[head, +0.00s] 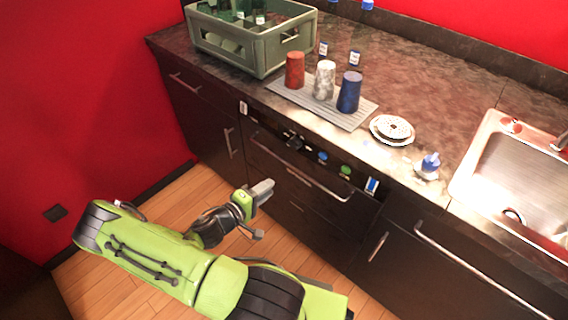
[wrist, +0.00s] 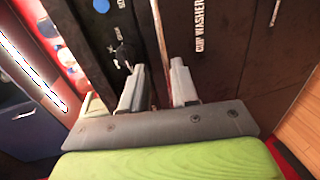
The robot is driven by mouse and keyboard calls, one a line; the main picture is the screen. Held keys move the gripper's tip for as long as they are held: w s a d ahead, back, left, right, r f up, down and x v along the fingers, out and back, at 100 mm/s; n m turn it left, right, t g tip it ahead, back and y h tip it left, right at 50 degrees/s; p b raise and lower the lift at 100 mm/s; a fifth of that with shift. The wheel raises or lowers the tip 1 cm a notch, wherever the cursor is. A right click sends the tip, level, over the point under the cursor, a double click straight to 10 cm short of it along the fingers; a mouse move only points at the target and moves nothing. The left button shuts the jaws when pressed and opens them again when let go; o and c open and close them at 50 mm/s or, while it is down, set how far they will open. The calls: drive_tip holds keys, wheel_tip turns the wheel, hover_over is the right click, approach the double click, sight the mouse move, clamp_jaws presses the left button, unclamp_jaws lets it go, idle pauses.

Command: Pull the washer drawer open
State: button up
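The washer drawer (head: 300,196) is a dark front below a control strip, and it looks shut and flush with the cabinets. Its long metal handle (head: 300,175) slants across the front in the head view. My gripper (head: 265,188) is in front of the drawer, a little below and apart from the handle in that picture. In the wrist view my gripper (wrist: 160,85) is open, with one finger on each side of the handle (wrist: 160,38) line. I cannot tell whether the bar lies between the fingertips or ahead of them. A "CUP WASHER" label (wrist: 198,25) shows right of the handle.
A control strip with a black knob (head: 294,143), blue button (head: 323,157) and green button (head: 345,170) sits above the drawer. The counter holds a crate (head: 262,52), several cups, plates (head: 392,130) and a sink (head: 515,170). Wooden floor is free below.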

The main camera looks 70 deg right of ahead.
sight(295, 168)
drive_tip(key=b+x, duration=0.2)
drive_tip(key=x, duration=1.2)
drive_tip(key=shift+s+f, duration=0.1)
clamp_jaws()
